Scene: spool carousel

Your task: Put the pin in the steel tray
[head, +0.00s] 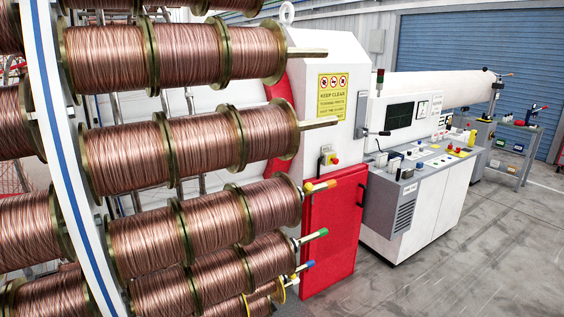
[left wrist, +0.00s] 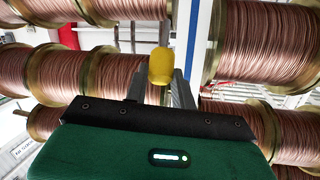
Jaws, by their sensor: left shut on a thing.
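My left gripper (left wrist: 161,82) shows only in the left wrist view. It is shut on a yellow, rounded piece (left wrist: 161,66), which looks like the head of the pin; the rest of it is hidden. Copper-wound spools stand behind and around the gripper in that view. My right gripper is in neither view. I cannot make out a steel tray in either view.
In the head view, copper spools (head: 190,52) fill the left side, with a white and blue rim (head: 62,150). A red-doored machine (head: 335,235) and control console (head: 415,180) stand right; grey floor (head: 500,245) is clear.

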